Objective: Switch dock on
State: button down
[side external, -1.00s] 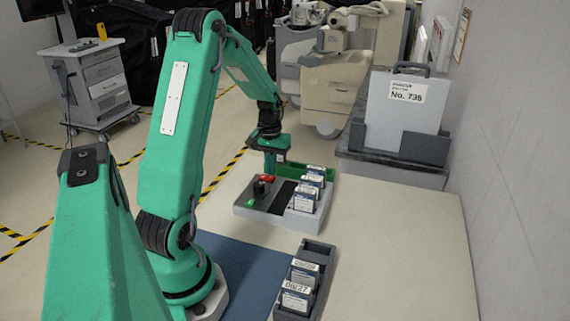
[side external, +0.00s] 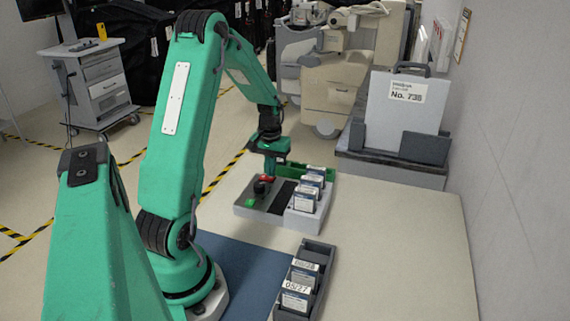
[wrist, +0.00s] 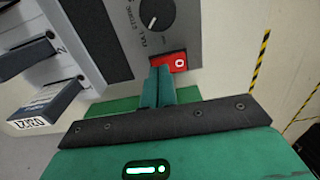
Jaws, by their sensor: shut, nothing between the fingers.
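The dock (side external: 246,212) is a grey box on the pale table, with modules standing in its right-hand slots. Its red switch (side external: 264,179) is near the far end of the panel, and it also shows in the wrist view (wrist: 180,62) with a white O mark. A black knob (side external: 262,187) and a bright green patch (side external: 250,203) lie nearer along the panel. My gripper (side external: 269,174) is shut and empty, pointing down at the red switch. In the wrist view its closed fingertips (wrist: 160,70) overlap the switch's left side; whether they touch is hard to tell.
A dark rack (side external: 318,262) with labelled modules stands at the table's front, beside a blue mat (side external: 245,265). A green tray (side external: 321,171) is behind the dock. The table's right side is clear.

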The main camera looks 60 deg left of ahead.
jog(key=shift+f, duration=0.3)
jog(key=shift+r, duration=0.15)
dwell(0.3)
jog(key=shift+r, duration=3.4)
jog(key=d+r+m+t+y, duration=0.1)
jog(key=d+r+m, duration=0.1)
jog(key=d+r, duration=0.4)
jog(key=d+r+m+t, duration=0.15)
jog(key=d+r, duration=0.25)
jog(key=d, duration=0.5)
jog(key=s+d+r+m+t, duration=0.1)
jog(key=s+d+m, duration=0.1)
jog(key=s+d, duration=0.2)
jog(key=s+d+r+m+t+h, duration=0.1)
jog(key=s+d+r+m+t, duration=0.1)
jog(key=s+d, duration=0.3)
jog(key=d+m, duration=0.1)
jog(key=d, duration=0.3)
jog(key=shift+s+d, duration=0.25)
jog(key=shift+s, duration=0.05)
